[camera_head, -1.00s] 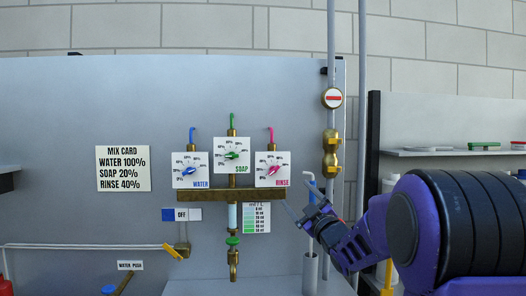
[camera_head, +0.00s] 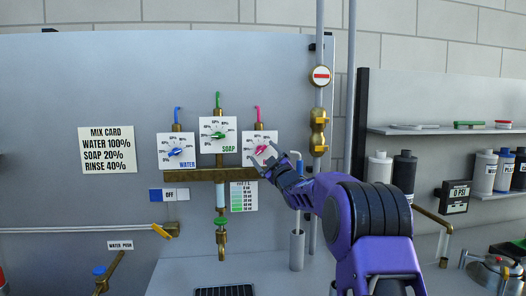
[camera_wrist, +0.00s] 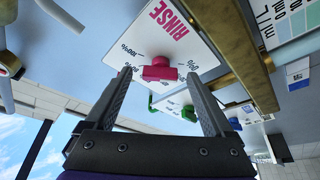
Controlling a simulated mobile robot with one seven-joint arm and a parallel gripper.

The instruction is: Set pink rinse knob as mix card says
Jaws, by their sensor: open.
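The pink rinse knob (camera_head: 262,149) sits on a white dial plate at the right of three dials; in the wrist view the knob (camera_wrist: 159,70) lies between and just beyond my fingertips. My gripper (camera_head: 261,160) is open in front of this dial, its fingers (camera_wrist: 165,85) on either side of the knob with gaps, not gripping it. The gripper partly covers the rinse plate in the head view. The mix card (camera_head: 107,149) on the panel at left reads water 100%, soap 20%, rinse 40%. The knob's exact setting is hard to read.
The blue water knob (camera_head: 174,152) and green soap knob (camera_head: 218,135) are left of the rinse dial. A brass manifold (camera_head: 190,175) runs below the dials. A vertical pipe with brass valve (camera_head: 318,130) stands at right. Bottles (camera_head: 405,170) stand on the right.

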